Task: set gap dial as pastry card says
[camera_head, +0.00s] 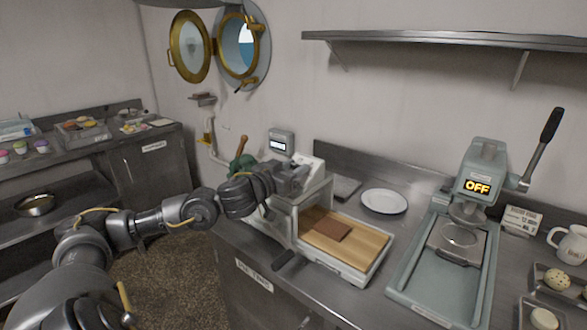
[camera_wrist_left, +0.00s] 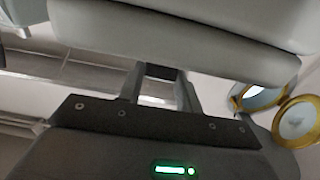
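The dough sheeter (camera_head: 313,190) stands on the steel counter, with a small display box (camera_head: 281,141) on a post behind it. A wooden board (camera_head: 358,247) with a flat brown slab (camera_head: 327,230) lies on its bed. My left gripper (camera_head: 296,179) is at the upper left part of the sheeter and covers that area; I cannot make out the gap dial. In the left wrist view, the fingers (camera_wrist_left: 163,85) stand apart under a pale housing, with a dark patch between their tips; I cannot tell whether they grip anything. No pastry card is readable. My right gripper is out of view.
A green press (camera_head: 455,250) reading OFF stands to the right, its lever raised. A white plate (camera_head: 384,201) lies between it and the sheeter. A small printed box (camera_head: 521,220) and a mug (camera_head: 569,244) are at far right. A shelf (camera_head: 450,40) overhangs the counter.

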